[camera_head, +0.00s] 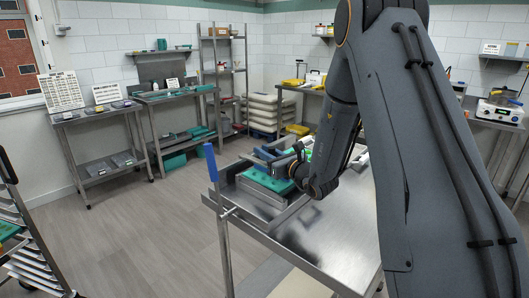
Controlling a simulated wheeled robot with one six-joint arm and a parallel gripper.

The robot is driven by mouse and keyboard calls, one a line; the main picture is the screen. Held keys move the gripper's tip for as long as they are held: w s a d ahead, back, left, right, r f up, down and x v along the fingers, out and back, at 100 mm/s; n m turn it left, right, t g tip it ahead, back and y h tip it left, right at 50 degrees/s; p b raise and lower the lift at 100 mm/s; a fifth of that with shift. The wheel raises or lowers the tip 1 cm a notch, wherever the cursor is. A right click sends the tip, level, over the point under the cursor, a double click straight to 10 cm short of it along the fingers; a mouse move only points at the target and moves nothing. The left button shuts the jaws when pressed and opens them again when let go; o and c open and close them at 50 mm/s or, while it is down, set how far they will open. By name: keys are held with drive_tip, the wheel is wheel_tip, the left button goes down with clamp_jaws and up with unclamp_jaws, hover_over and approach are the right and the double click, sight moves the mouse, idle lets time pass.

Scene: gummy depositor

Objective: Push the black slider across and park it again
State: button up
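My gripper (272,155) is at the end of my arm, over the near steel table and close above a green tray (262,179). Dark grey bars and a blue part show around it. I cannot tell which bars are my fingers and which belong to the depositor, or whether the fingers are open or shut. I cannot pick out the black slider; it is hidden by my gripper or lost among the dark parts there. My arm covers much of the right half of the view.
The near steel table (340,252) has a bare front surface. An upright post with a blue top (211,162) stands at its left corner. A rack (35,250) stands at the left edge. Side tables (95,112) and a shelf line the back wall. The floor at left is clear.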

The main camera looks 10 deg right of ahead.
clamp_jaws()
idle(0.3)
idle(0.9)
